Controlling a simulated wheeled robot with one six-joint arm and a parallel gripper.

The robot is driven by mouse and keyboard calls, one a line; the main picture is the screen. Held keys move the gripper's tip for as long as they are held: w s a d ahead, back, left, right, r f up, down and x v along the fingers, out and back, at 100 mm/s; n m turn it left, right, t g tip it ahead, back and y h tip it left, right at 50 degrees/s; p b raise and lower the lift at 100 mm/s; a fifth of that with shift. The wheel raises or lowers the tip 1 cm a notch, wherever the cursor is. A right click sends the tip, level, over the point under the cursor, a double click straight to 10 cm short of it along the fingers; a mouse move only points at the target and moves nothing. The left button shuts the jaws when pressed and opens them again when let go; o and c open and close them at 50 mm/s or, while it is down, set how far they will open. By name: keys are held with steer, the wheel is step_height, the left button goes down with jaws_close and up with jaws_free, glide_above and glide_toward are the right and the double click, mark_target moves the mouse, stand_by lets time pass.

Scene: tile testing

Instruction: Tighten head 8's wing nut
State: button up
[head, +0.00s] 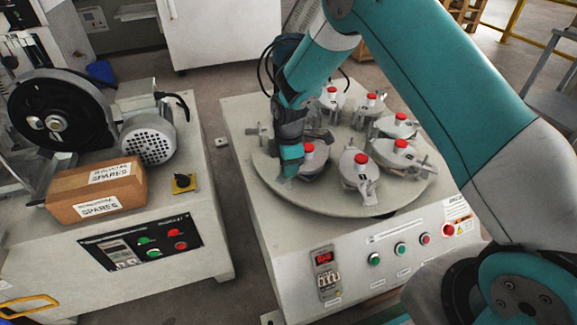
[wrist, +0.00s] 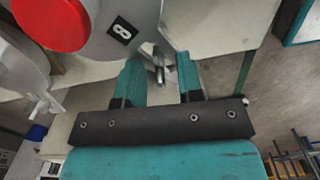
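Head 8 (wrist: 88,62) shows at the top left of the wrist view, with its black number label (wrist: 122,28) and a red knob (wrist: 48,22). Its metal wing nut (wrist: 158,68) stands between the fingertips of my gripper (wrist: 160,76). The fingers are apart, with a clear gap on the wing nut's right side; contact on the left cannot be told. In the head view my gripper (head: 291,160) points down at the near left edge of the turntable, beside a red-knobbed head (head: 312,163). The wing nut is hidden there by my gripper.
The round turntable (head: 345,202) carries several similar red-knobbed heads with wing nuts, close around my gripper. The machine's front panel (head: 395,245) has buttons and a display. To the left stands another bench with a grinder (head: 62,112) and a cardboard spares box (head: 97,190).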

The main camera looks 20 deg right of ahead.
jaws_close()
steer(key=shift+r+m+p, duration=0.15)
steer(key=shift+m+p, duration=0.15)
steer(key=shift+p, duration=0.1)
steer(key=shift+r+m+p, duration=0.1)
steer(key=shift+m+p, duration=0.4)
steer(key=shift+p, duration=0.1)
steer(key=m+p, duration=0.6)
steer(key=m, duration=0.3)
steer(key=shift+w, duration=0.1)
steer(key=shift+f+m, duration=0.2)
steer(key=shift+m, duration=0.1)
